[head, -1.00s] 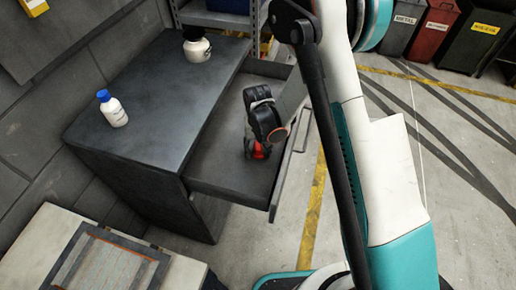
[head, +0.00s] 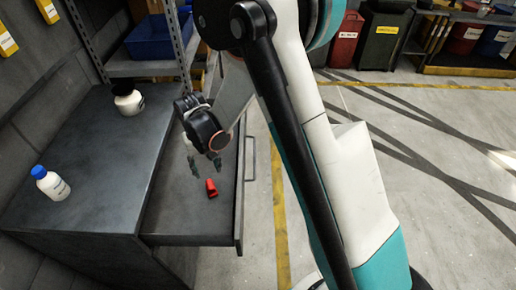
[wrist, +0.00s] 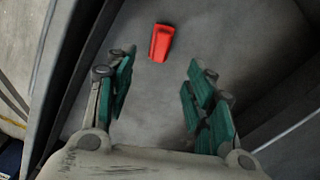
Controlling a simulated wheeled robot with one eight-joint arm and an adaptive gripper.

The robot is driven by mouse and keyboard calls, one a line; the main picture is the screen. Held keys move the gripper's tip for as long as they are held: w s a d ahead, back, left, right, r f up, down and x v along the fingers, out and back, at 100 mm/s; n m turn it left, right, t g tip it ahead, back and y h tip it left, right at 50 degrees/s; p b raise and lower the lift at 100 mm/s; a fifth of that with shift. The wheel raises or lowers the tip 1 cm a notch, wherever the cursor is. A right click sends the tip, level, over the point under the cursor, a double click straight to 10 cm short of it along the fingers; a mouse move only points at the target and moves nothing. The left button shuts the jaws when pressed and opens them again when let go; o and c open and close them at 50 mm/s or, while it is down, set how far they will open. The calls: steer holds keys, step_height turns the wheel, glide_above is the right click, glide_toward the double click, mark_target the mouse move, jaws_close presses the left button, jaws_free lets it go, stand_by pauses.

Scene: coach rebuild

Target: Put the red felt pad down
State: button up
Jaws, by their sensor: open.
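The red felt pad (head: 211,188) lies on the bottom of the open drawer (head: 190,222), and it also shows in the wrist view (wrist: 161,42). It looks like a small red block. My gripper (head: 205,166) is open above the drawer, with its green-padded fingers spread and apart from the pad. In the wrist view the pad lies beyond the fingertips of my gripper (wrist: 158,78), and nothing is between the fingers.
The drawer is pulled out of a dark cabinet (head: 90,175). On the cabinet top stand a white bottle with a blue cap (head: 52,184) and a white jar with a black lid (head: 129,101). A blue bin (head: 158,38) sits on a shelf behind. The drawer floor around the pad is clear.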

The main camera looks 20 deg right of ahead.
steer(key=s+d+r+t, duration=0.2)
steer(key=s+d+r, duration=0.15)
steer(key=r, duration=0.55)
steer(key=s+d+r+t, duration=0.1)
steer(key=s+d+r, duration=0.3)
steer(key=r, duration=0.6)
steer(key=s+d+r+t, duration=0.2)
steer(key=s+d+r, duration=0.1)
steer(key=s, duration=0.3)
steer(key=s+d+r+t, duration=0.2)
steer(key=s+d+r, duration=0.1)
steer(key=s+d, duration=0.2)
steer(key=shift+s+d+r+m, duration=0.2)
steer(key=shift+s+d+m, duration=0.15)
steer(key=shift+s, duration=0.75)
steer(key=shift+f, duration=0.1)
steer(key=shift+f+b, duration=0.3)
steer(key=shift+b, duration=0.05)
steer(key=shift+o, duration=0.5)
